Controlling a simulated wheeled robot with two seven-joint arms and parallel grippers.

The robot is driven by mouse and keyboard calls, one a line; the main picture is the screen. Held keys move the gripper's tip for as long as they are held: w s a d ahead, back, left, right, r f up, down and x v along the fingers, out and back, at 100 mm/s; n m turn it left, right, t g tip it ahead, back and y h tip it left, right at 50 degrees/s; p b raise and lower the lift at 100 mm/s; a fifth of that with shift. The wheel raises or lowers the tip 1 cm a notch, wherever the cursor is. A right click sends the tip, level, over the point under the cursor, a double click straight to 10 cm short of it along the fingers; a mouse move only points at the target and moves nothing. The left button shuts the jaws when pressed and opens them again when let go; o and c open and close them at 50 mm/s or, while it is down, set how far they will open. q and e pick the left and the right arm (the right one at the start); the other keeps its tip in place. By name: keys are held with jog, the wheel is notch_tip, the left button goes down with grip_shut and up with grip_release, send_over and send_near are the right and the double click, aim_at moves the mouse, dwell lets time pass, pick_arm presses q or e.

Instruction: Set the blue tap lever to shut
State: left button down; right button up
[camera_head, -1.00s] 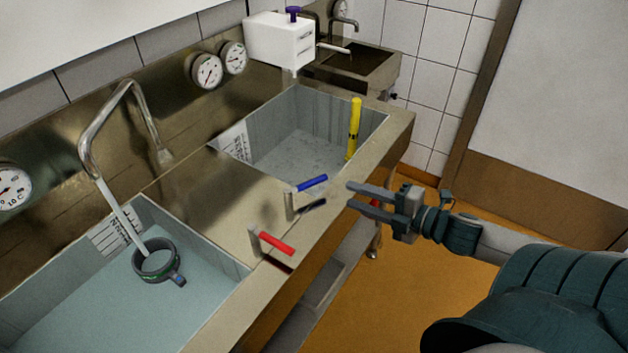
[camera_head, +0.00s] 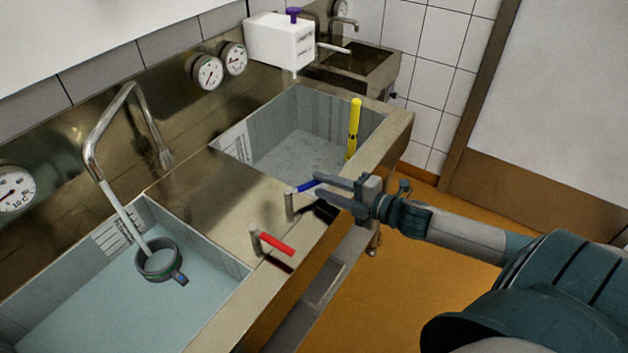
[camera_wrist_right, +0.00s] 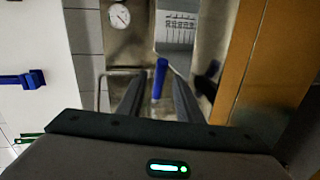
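The blue tap lever (camera_head: 305,187) sits on a short metal post on the steel ledge between the two basins. It points right, towards the ledge's front edge. My right gripper (camera_head: 317,184) reaches in from the right with its fingers around the lever's outer end. In the right wrist view the blue lever (camera_wrist_right: 160,78) stands between the two spread fingers (camera_wrist_right: 156,98), with gaps visible on both sides. The gripper is open. The swan-neck tap (camera_head: 90,150) pours a stream into the left basin. My left gripper is not in view.
A red lever (camera_head: 277,244) on its own post stands nearer on the same ledge. A yellow stick (camera_head: 353,128) stands in the far basin. The orange floor to the right is clear.

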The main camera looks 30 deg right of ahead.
aim_at(317, 184)
jog(key=shift+p+x, duration=0.4)
jog(key=shift+x, duration=1.45)
jog(key=shift+c, duration=0.5)
grip_shut()
